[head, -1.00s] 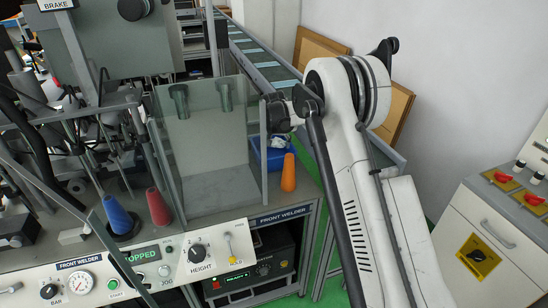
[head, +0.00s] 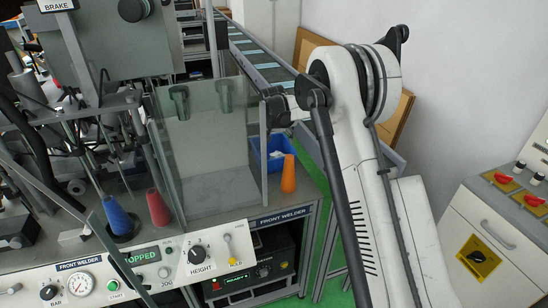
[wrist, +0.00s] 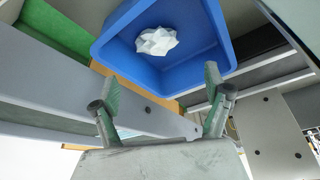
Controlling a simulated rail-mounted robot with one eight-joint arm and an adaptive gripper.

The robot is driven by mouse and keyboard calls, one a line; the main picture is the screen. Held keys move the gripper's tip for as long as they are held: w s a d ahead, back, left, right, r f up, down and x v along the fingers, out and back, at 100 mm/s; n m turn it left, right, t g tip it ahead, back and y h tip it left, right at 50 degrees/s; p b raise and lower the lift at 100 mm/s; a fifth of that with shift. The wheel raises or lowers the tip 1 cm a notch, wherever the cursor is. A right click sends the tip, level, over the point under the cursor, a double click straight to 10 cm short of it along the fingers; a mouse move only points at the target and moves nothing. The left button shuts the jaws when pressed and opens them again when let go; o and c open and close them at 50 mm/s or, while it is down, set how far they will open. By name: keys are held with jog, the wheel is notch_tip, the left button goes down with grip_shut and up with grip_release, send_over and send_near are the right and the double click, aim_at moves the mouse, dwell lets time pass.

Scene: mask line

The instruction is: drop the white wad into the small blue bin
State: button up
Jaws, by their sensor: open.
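The small blue bin (wrist: 190,67) fills the upper middle of the wrist view. The white wad (wrist: 156,41), crumpled and faceted, shows within the bin's walls, apart from my fingers. My gripper (wrist: 160,77) is open and empty, its two green-padded fingers wide apart at the bin's near side. In the head view the blue bin (head: 262,160) stands behind the glass guard's right end, with a whitish patch of the wad (head: 277,154) inside it. My gripper (head: 279,112) is dark and partly hidden there, above the bin; its fingers are not clear.
An orange cone (head: 289,173) stands just in front of the bin. The clear guard (head: 215,150) of the front welder rises to the left. Red (head: 158,207) and blue (head: 116,214) cones stand further left. A conveyor (head: 262,62) runs behind.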

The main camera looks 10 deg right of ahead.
jog(key=shift+v, duration=2.1)
jog(key=s+d+r+n+t+b, duration=0.1)
jog(key=s+r+b, duration=0.1)
jog(key=s+r, duration=0.8)
jog(key=s+r+n+b, duration=0.1)
jog(key=s+r, duration=0.5)
jog(key=s, duration=0.8)
jog(key=s+f+n+t+b, duration=0.1)
jog(key=s+f, duration=0.2)
jog(key=s, duration=1.1)
jog(key=s+f+t+y+b, duration=0.1)
jog(key=s+f, duration=0.3)
jog(key=s, duration=1.1)
jog(key=shift+f+n+b, duration=0.2)
jog(key=shift+n+b, duration=0.2)
jog(key=shift+b, duration=0.15)
jog(key=shift+d, duration=0.1)
